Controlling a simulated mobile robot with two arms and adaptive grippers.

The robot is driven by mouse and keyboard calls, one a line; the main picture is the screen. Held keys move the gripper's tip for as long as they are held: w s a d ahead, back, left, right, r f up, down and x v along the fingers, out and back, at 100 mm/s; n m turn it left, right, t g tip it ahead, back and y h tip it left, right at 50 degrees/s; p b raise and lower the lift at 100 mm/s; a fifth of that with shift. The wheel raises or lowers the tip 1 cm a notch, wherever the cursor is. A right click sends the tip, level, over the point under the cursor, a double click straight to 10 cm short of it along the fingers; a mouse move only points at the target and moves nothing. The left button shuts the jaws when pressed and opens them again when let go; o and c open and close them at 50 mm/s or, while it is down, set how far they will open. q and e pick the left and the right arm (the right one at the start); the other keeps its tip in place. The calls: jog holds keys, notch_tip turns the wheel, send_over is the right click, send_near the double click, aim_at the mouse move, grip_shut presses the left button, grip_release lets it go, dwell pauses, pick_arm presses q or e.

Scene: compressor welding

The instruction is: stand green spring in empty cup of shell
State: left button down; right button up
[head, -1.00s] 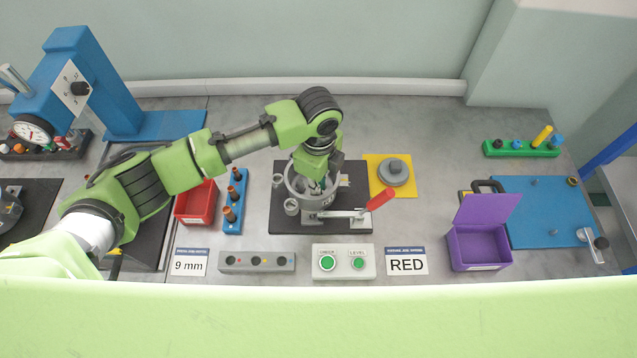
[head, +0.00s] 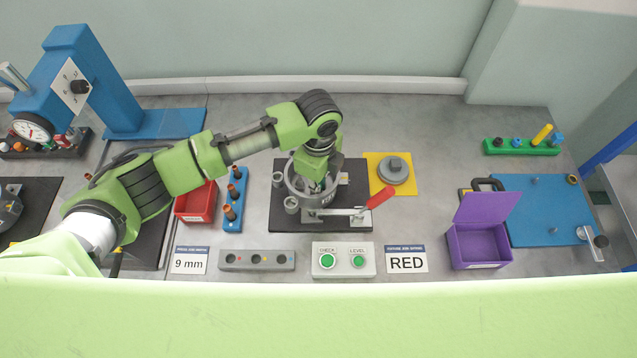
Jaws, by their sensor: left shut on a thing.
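The shell (head: 297,187) is a grey metal cylinder standing on a black plate (head: 265,222) in the middle of the table. My left gripper (head: 318,186) points down into the shell's opening. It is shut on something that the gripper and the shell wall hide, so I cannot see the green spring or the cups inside. My right gripper is not in view.
A red-handled clamp (head: 380,198) lies in front of the shell. A blue rack (head: 234,205) and a red bin (head: 195,205) stand to the left. A yellow plate (head: 408,187) with a grey round part is on the right, and an open purple box (head: 477,245) stands further right.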

pick_arm(q)
jog(key=shift+f, duration=0.55)
jog(key=c, duration=2)
grip_release()
jog(key=shift+c, duration=0.2)
jog(key=shift+f, duration=0.1)
notch_tip(320, 180, up, 12)
jog(key=shift+w+r, duration=0.15)
jog(key=shift+r, duration=0.05)
